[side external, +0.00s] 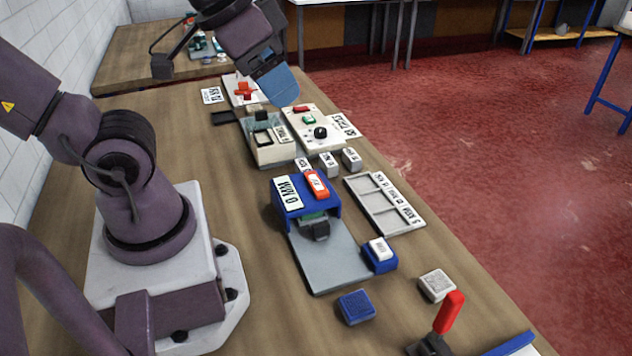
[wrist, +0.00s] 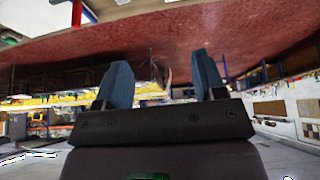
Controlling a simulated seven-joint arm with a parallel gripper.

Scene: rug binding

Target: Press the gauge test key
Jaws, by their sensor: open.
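A blue gauge (side external: 322,211) with a white "0 MM" display (side external: 287,192) stands at the middle of the table, in the side external view. An orange-red key (side external: 317,184) with a small white label sits on its top, to the right of the display. A blue block with a white labelled key (side external: 380,249) stands at the right corner of the gauge's grey plate (side external: 333,262). The labels are too small to read, so I cannot tell which is the test key. My gripper (side external: 281,86) is raised beyond the gauge, apart from both keys. Its blue fingers (wrist: 162,80) are open and empty in the wrist view.
A grey slotted tray (side external: 384,204) lies right of the gauge. Cream control units (side external: 314,130) and small grey blocks (side external: 329,164) stand behind it. A red-handled lever (side external: 448,313), a blue block (side external: 356,307) and a grey block (side external: 437,285) stand in front.

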